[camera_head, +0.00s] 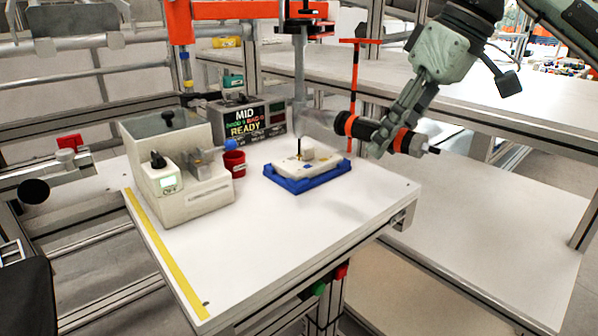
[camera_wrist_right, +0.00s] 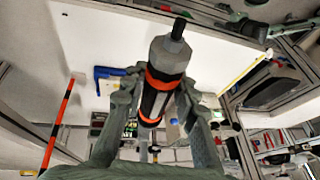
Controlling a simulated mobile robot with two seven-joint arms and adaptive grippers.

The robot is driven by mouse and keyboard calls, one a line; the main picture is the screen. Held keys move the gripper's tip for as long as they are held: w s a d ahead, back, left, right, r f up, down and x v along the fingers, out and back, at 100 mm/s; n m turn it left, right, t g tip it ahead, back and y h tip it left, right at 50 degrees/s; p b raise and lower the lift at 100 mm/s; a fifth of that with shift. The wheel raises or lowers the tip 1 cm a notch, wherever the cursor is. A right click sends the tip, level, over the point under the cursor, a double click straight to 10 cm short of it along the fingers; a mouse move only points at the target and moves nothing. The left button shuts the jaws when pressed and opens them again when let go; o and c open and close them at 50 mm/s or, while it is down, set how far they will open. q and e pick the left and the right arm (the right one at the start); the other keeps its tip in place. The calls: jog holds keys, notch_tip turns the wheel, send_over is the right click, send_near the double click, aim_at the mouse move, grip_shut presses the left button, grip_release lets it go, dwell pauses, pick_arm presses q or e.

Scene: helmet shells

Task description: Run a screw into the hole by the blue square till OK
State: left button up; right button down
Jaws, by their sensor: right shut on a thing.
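My right gripper (camera_head: 385,138) is shut around the black body of a screwdriver with orange bands (camera_head: 368,129), held roughly level above the table's right side. In the right wrist view the screwdriver (camera_wrist_right: 158,85) lies between the fingers (camera_wrist_right: 155,100), its grey hexagonal end and dark tip beyond them. A pale part (camera_head: 298,164) sits in a blue fixture (camera_head: 312,182) on the table, left of and below the gripper. My left gripper is not in view.
A grey box unit with a small green display (camera_head: 205,199) stands on the left of the table, beside a red cup (camera_head: 235,164). A display box reading READY (camera_head: 245,120) stands behind. The table's front is clear.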

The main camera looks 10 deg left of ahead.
jog(key=shift+f, duration=0.4)
jog(key=shift+f+b, duration=0.35)
jog(key=shift+b, duration=0.15)
jog(key=shift+f+b, duration=0.7)
jog(key=shift+f, duration=0.4)
dwell(2.1)
jog(key=shift+r, duration=0.1)
jog(key=shift+r+p, duration=2.15)
jog(key=shift+r, duration=0.9)
